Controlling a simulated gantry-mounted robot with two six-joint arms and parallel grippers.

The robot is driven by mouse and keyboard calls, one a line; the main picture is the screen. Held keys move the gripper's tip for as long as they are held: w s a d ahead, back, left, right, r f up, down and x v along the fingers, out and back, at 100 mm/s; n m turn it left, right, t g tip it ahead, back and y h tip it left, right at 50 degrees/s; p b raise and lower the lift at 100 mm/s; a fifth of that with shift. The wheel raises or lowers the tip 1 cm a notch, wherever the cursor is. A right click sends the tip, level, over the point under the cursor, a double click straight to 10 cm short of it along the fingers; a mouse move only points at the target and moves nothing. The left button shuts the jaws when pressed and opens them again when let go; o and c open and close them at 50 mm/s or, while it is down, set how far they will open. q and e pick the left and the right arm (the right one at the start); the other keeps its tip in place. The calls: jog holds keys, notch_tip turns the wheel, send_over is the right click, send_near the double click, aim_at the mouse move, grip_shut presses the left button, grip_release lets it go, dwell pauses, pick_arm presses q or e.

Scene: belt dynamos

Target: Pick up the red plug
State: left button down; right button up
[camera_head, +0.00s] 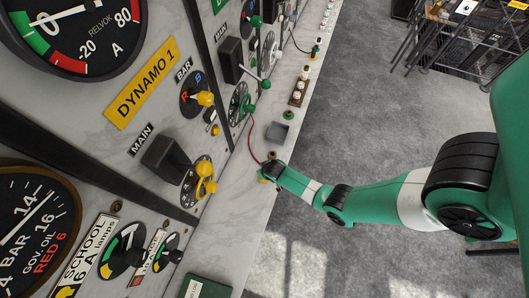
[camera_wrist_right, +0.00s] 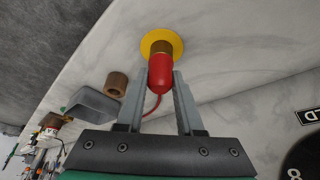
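The red plug (camera_wrist_right: 160,76) shows in the right wrist view. Its brown collar end meets a yellow ring (camera_wrist_right: 161,43) on the pale marble surface, and a red cord trails from it. My right gripper (camera_wrist_right: 161,82) has one finger on each side of the plug. Whether the fingers press on it or stand just clear, I cannot tell. In the head view my right gripper (camera_head: 266,172) is low at the marble ledge by the panel, and it mostly hides the plug. My left gripper is not in view.
A brown cylindrical socket (camera_wrist_right: 116,84) and a grey box (camera_wrist_right: 93,106) are close beside the plug. The upright panel on the left carries yellow-handled switches (camera_head: 205,186) and gauges. A red cord (camera_head: 250,140) runs along the ledge (camera_head: 243,215). Open grey floor lies to the right.

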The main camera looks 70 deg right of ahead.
grip_shut()
